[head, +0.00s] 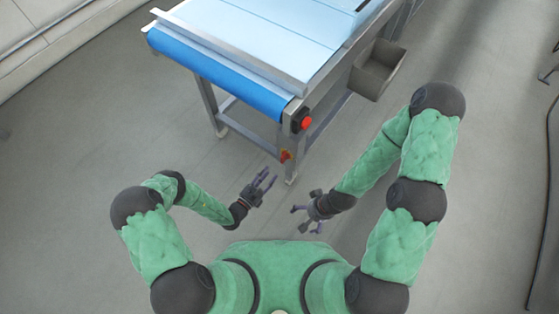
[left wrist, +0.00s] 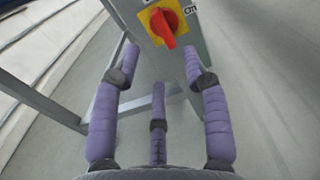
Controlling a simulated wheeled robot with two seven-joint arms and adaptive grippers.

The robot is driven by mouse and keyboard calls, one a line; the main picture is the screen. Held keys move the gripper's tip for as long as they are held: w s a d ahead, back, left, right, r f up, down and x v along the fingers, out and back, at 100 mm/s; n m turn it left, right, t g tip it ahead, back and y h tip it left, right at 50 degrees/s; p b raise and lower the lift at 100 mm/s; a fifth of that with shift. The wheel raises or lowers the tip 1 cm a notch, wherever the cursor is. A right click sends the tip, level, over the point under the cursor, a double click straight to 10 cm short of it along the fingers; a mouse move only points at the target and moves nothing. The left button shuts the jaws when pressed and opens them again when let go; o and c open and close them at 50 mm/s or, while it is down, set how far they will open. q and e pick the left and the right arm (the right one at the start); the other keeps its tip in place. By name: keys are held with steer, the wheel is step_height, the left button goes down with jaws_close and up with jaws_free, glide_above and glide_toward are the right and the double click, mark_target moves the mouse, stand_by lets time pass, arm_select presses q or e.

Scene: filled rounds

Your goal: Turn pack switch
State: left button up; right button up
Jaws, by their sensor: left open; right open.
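The pack switch is a red rotary knob on a yellow plate, low on the conveyor's front leg in the head view (head: 286,156). In the left wrist view the red knob (left wrist: 165,27) shows near the top, just beyond my fingertips, with its handle slanting down and part of an "ON" label beside it. My left gripper (head: 267,180) is open and empty, a little below and left of the switch, fingers pointing up toward it. Its purple fingers also show spread in the left wrist view (left wrist: 160,75). My right gripper (head: 304,215) is open and empty, lower and right of the left one, apart from everything.
A conveyor with a blue belt (head: 220,72) stands ahead on metal legs. A red push button (head: 305,123) sits on a box above the switch. A grey bin (head: 377,70) hangs on its right side. The floor around my arms is clear. A cable (head: 545,200) lies far right.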

mark_target(284, 158)
arm_select(q)
steer(key=b+x, duration=0.2)
steer(key=x, duration=0.7)
steer(key=shift+d, duration=0.1)
steer(key=shift+c, duration=0.3)
jaws_close()
